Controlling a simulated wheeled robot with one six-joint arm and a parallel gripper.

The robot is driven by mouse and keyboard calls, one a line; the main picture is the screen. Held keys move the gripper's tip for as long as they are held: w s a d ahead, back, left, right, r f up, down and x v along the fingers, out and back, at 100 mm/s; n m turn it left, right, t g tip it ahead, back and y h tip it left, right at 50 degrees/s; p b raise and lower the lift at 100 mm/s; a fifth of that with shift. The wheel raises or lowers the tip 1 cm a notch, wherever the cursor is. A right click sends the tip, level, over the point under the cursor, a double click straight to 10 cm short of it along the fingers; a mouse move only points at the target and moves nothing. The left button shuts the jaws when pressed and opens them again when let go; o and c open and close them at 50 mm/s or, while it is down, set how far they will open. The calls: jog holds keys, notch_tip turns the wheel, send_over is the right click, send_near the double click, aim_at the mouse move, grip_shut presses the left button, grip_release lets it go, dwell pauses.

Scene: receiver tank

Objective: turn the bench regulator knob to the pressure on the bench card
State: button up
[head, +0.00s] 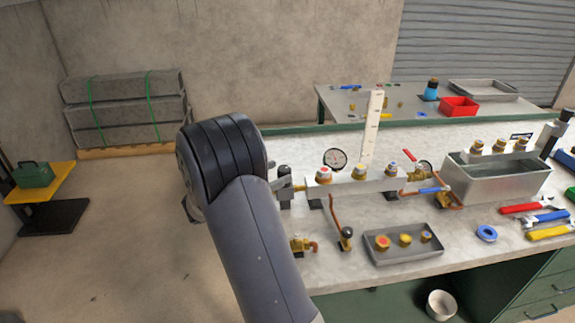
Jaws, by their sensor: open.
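My arm (262,235) rises from the bottom and bends at a dark joint left of the bench. My gripper is hidden behind it. A dark upright fitting (285,188) with brass beside it stands at the left end of the pale manifold block (350,186); it may be the regulator, and its knob is not clear. A second gauge (426,168) is partly hidden at the right. A tall white marked strip (371,130) stands behind the block. I cannot make out a bench card with a pressure.
A metal tank (494,184) stands on the bench (456,252) at right. A shallow tray (404,256) with fittings lies in front. Wrenches (546,218) and a blue ring (486,233) lie at front right. A red-handled and a blue-handled valve sit near the block.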

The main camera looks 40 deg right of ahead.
jog(key=d, duration=0.5)
jog(key=shift+s+d, duration=0.15)
jog(key=shift+d, duration=0.05)
jog(key=shift+c, duration=0.6)
jog(key=c, duration=0.9)
jog(key=shift+o, duration=0.2)
jog(key=shift+n+t+b, duration=0.45)
jog(key=shift+n+t, duration=0.45)
jog(key=shift+t, duration=0.5)
jog(key=shift+w+n+t, duration=0.2)
jog(key=shift+n+t, duration=0.2)
jog(key=shift+t, duration=0.3)
jog(key=o, duration=1)
